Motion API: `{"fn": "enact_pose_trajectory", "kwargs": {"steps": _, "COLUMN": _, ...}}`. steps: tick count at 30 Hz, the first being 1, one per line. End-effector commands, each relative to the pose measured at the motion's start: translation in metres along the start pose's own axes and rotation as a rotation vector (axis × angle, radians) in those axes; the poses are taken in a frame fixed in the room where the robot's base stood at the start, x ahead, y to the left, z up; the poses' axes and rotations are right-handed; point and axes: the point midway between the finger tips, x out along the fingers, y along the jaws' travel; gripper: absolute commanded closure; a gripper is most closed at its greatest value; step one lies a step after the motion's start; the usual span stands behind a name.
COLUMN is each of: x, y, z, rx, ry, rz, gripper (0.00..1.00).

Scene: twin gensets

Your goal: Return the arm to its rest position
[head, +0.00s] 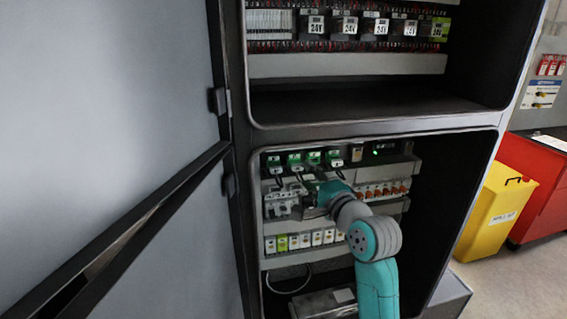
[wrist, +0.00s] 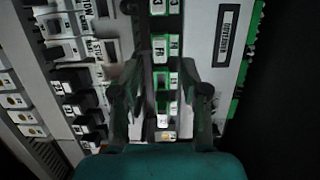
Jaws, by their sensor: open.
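My arm reaches into the lower compartment of an open electrical cabinet (head: 370,128) in the head view. My gripper (head: 308,200) is at the left part of the compartment, close to the white breakers (head: 282,200). In the wrist view, my gripper (wrist: 160,85) shows two dark fingers spread apart. A column of green and white modules (wrist: 162,50) shows between and beyond the fingers. Nothing is visibly held. I cannot tell whether the fingertips touch any device.
The compartment's side walls surround my arm. Rows of terminals (head: 305,240) and orange-marked devices (head: 382,190) sit nearby. The open cabinet door (head: 110,120) stands at the left. A yellow bin (head: 494,212) and a red cabinet (head: 532,185) stand at the right.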

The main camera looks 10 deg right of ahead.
Motion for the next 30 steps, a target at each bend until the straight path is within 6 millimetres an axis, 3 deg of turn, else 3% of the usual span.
{"fn": "enact_pose_trajectory", "kwargs": {"steps": 3, "x": -0.025, "y": 0.001, "z": 0.000, "rx": -0.001, "ry": 0.002, "rz": 0.000, "gripper": 0.55}}
{"fn": "enact_pose_trajectory", "kwargs": {"steps": 9, "x": -0.057, "y": 0.000, "z": 0.000, "rx": 0.000, "ry": 0.001, "rz": -0.001, "gripper": 0.55}}
{"fn": "enact_pose_trajectory", "kwargs": {"steps": 17, "x": -0.075, "y": 0.006, "z": 0.001, "rx": -0.007, "ry": 0.004, "rz": 0.004, "gripper": 0.55}}
{"fn": "enact_pose_trajectory", "kwargs": {"steps": 23, "x": -0.092, "y": 0.057, "z": 0.007, "rx": -0.075, "ry": 0.036, "rz": 0.030, "gripper": 0.55}}
{"fn": "enact_pose_trajectory", "kwargs": {"steps": 30, "x": -0.134, "y": 0.133, "z": 0.019, "rx": -0.225, "ry": 0.091, "rz": 0.077, "gripper": 0.55}}
